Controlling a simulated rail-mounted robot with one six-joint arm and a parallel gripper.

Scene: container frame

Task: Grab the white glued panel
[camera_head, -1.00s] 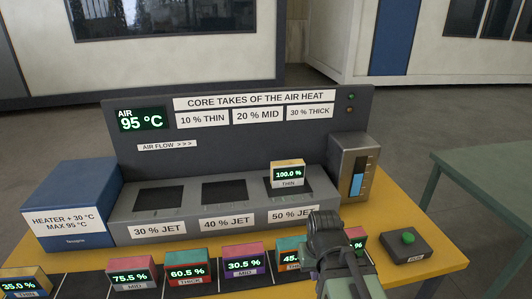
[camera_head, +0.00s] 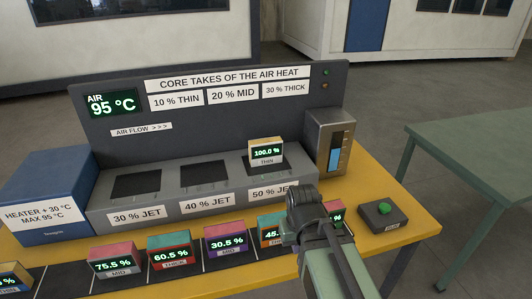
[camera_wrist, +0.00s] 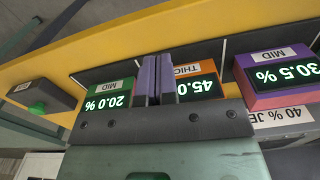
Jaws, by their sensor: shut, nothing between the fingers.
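No panel that I can single out as white and glued shows; the panel-like things are small display blocks. A block reading 100.0 % THIN (camera_head: 265,152) stands on the 50 % jet slot. In the front row are blocks reading 75.5 % MID (camera_head: 115,262), 60.5 % THICK (camera_head: 170,249), 30.5 % (camera_head: 227,240) and 45.0 % THICK (camera_wrist: 195,83). My gripper (camera_wrist: 158,78) is shut and empty, its fingers by the gap between the 45.0 % block and a green 20.0 % MID block (camera_wrist: 108,99). In the head view its fingertips are hidden behind my arm.
The grey jet console (camera_head: 100,215) stands behind the row on a yellow table (camera_head: 400,235). A blue heater box (camera_head: 45,195) is at left, a gauge box (camera_head: 330,135) at right. A green button (camera_head: 384,208) sits on the right. A green table (camera_head: 470,150) stands farther right.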

